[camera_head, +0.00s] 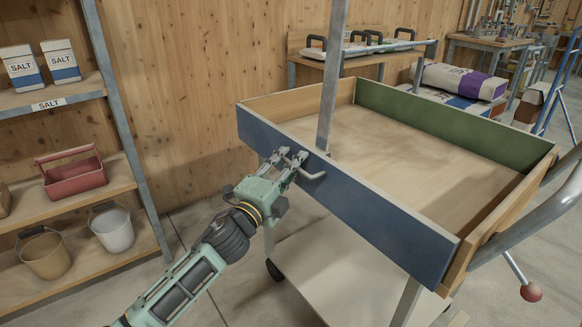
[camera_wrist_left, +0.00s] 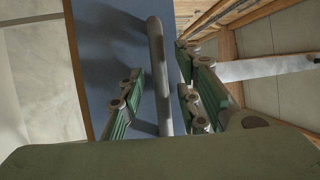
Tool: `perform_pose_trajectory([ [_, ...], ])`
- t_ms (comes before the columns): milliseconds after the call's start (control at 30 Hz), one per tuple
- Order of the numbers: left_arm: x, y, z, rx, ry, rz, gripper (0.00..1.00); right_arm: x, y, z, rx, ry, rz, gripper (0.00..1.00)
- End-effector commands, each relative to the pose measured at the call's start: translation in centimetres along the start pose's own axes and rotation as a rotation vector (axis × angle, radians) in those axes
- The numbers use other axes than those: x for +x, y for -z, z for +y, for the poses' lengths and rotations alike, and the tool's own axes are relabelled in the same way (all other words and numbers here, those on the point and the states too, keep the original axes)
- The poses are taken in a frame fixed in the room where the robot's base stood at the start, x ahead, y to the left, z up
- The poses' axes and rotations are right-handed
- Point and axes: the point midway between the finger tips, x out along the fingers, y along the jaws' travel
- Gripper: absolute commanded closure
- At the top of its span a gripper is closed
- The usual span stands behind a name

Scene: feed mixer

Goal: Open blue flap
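The blue flap (camera_head: 372,207) is the near long side of the wooden tray and stands upright, closed against the tray's end. Its grey bar handle (camera_head: 314,175) sticks out on the outer face. My left gripper (camera_head: 294,159) is at the flap's outer face, at the handle. In the left wrist view the handle (camera_wrist_left: 157,70) runs between the two spread fingers of the gripper (camera_wrist_left: 163,88), with the blue face (camera_wrist_left: 108,50) behind. The fingers look apart from the bar on both sides. My right gripper is in neither view.
A grey upright post (camera_head: 332,75) rises beside the handle. The tray has a green far side (camera_head: 440,122). A curved metal bar and red-knobbed lever (camera_head: 530,292) are at right. Shelves with buckets and a red toolbox (camera_head: 75,178) stand left.

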Motion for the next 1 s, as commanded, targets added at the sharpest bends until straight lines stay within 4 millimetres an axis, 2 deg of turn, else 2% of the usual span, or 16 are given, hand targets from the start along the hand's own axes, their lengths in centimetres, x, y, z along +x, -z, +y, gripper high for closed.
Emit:
perform_pose_trajectory([
  [300, 0.32, 0.02, 0.01, -0.001, 0.0, 0.0, 0.69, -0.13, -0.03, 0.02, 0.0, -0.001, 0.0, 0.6],
  [667, 0.29, -0.02, 0.03, -0.001, -0.001, -0.001, 1.0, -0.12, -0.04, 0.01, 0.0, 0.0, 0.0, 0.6],
  [1000, 0.27, -0.02, 0.11, -0.003, -0.002, -0.001, 1.0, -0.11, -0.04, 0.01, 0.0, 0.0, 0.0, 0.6],
])
